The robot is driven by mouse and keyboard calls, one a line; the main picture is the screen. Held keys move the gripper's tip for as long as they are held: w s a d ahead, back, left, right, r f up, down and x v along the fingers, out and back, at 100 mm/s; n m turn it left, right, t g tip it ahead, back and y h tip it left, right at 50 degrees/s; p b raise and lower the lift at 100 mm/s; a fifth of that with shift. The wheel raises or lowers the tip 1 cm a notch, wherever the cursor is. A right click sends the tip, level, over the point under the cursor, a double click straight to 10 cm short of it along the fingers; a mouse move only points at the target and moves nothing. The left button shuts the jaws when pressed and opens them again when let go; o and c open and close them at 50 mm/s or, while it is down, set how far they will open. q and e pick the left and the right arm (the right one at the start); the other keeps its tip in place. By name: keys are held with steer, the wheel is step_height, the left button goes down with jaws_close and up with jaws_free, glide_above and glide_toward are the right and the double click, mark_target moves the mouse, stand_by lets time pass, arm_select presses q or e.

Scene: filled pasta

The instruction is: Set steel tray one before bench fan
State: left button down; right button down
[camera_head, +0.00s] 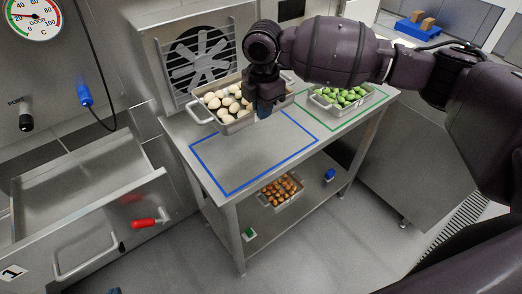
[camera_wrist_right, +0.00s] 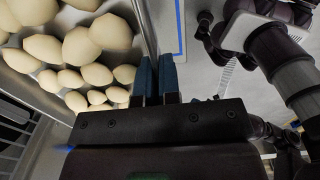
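A steel tray with pale round pieces (camera_head: 241,123) is at the bench's back left, close in front of the bench fan (camera_head: 201,62). It overlaps the back of the blue outline (camera_head: 222,188); I cannot tell whether it touches the bench. My right gripper (camera_head: 265,108) is at its front right wall. In the right wrist view, the blue fingers (camera_wrist_right: 156,78) are close together with the tray's rim (camera_wrist_right: 147,28) running between them. Only a dark, blue-tipped bit of what seems my left gripper (camera_head: 115,291) shows at the bottom edge.
A second tray with green pieces (camera_head: 331,111) sits in the green outline (camera_head: 352,123) on the right. A tray of orange-brown pieces (camera_head: 286,203) is on the lower shelf. An open drawer (camera_head: 105,215) juts out at left. The front of the blue outline is bare.

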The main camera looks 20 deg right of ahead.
mark_target(263, 164)
step_height(263, 164, down, 17)
steer(key=shift+f+b, duration=0.15)
steer(key=shift+b, duration=0.3)
steer(key=shift+f, duration=0.15)
steer(key=c, duration=1.3)
jaws_free()
step_height(263, 164, up, 12)
steer(key=shift+r+p, duration=0.2)
steer(key=shift+p, duration=0.1)
